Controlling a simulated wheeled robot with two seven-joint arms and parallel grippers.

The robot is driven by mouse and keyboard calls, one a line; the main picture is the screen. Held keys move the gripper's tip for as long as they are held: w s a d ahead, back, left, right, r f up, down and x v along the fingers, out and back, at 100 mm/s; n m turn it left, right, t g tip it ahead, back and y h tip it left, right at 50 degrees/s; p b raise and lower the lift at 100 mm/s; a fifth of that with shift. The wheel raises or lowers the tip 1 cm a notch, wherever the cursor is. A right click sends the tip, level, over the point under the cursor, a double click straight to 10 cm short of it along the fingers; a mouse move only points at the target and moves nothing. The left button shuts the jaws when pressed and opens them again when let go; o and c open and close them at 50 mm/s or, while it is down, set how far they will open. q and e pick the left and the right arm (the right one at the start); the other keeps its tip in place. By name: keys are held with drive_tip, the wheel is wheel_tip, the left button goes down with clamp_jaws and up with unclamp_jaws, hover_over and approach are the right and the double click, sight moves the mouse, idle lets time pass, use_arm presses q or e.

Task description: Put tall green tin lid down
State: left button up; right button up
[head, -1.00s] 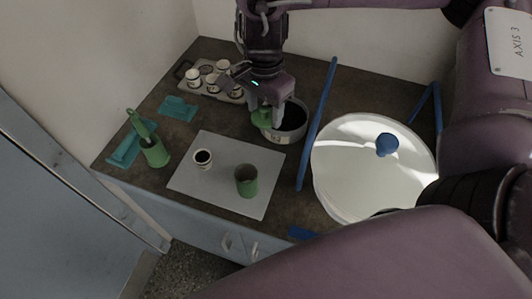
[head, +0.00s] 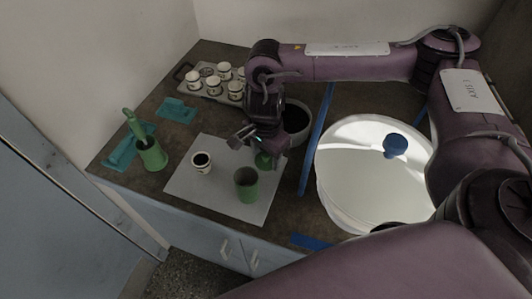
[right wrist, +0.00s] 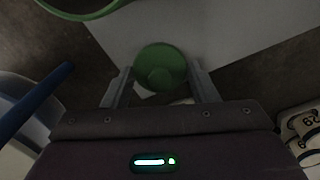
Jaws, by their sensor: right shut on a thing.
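The tall green tin (head: 246,187) stands upright and open on the grey mat (head: 215,201). Its green rim shows at the top left of the right wrist view (right wrist: 88,14). My right gripper (head: 258,153) is shut on the round green lid (head: 264,161), which shows between the fingers in the right wrist view (right wrist: 160,65). The lid is over the mat's back right part, behind and slightly right of the tin. I cannot tell whether it touches the mat. My left gripper is not in view.
A small white cup (head: 202,162) stands on the mat. A dark-filled pan (head: 297,121) is behind the gripper. Left are a green container (head: 152,155) and teal pads (head: 176,110). A tray of cups (head: 187,84) is at the back, a blue-knobbed white disc (head: 365,175) right.

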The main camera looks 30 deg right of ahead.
sight(266, 155)
drive_tip(key=shift+f, duration=0.1)
drive_tip(key=o, duration=1)
drive_tip(key=shift+c, duration=0.2)
drive_tip(key=shift+r, duration=0.2)
wheel_tip(266, 155, up, 12)
drive_tip(key=p, duration=0.2)
